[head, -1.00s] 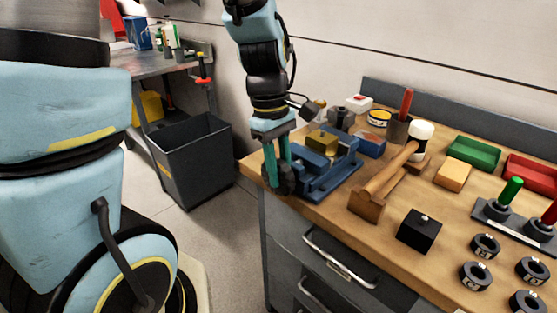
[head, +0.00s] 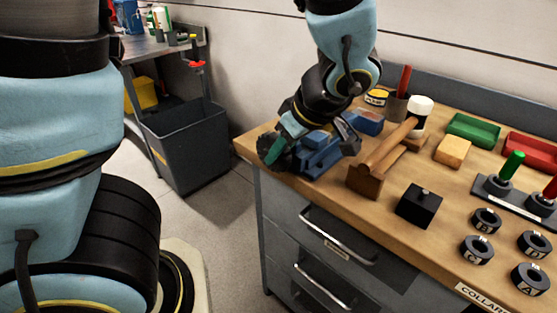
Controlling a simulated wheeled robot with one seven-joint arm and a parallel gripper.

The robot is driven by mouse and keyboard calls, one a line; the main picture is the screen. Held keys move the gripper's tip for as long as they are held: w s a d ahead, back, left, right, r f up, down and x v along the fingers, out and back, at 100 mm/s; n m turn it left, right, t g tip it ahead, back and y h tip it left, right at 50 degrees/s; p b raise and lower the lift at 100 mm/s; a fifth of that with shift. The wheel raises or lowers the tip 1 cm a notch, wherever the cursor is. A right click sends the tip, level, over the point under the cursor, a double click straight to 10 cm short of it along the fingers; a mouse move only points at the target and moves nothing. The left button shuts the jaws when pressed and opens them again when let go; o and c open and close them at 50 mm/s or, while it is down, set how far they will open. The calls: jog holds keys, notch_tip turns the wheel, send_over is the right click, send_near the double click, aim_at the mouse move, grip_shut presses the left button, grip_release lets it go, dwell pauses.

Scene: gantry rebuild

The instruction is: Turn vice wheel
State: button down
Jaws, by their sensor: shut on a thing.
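The blue vice (head: 318,158) sits at the bench's left front corner, partly hidden under my arm. Its dark handwheel (head: 286,163) is at the vice's left end, by the bench edge. My gripper (head: 272,152) has teal fingers and is shut on the handwheel, reaching in tilted from the upper right. My wrist and forearm cover the top of the vice, so whatever is between its jaws is hidden.
A wooden mallet-like tool (head: 365,180) and a black block with a knob (head: 419,204) stand right of the vice. A blue box (head: 368,122) is close behind. Drawer handles (head: 338,240) stick out below. A grey bin (head: 190,150) is on the floor at left.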

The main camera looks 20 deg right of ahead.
jog(key=t+y+b, duration=0.1)
jog(key=t+b, duration=0.1)
jog(key=b, duration=0.1)
jog(key=f+t+y+b, duration=0.1)
jog(key=t+b, duration=0.1)
jog(key=b, duration=0.2)
jog(key=f+t+y+b, duration=0.1)
jog(key=b, duration=0.2)
jog(key=shift+s+d+t, duration=0.2)
jog(key=shift+t, duration=0.2)
jog(key=t+y+b, duration=0.1)
jog(key=t+b, duration=0.1)
jog(key=b, duration=0.2)
jog(key=shift+f+t+y+b, duration=0.15)
jog(key=shift+t+y+b, duration=0.15)
jog(key=shift+b, duration=0.1)
jog(key=shift+w+a+t+y+b, duration=0.1)
jog(key=shift+t+y+b, duration=0.3)
jog(key=shift+t+b, duration=0.5)
jog(key=shift+b, duration=0.35)
jog(key=c, duration=0.9)
grip_release()
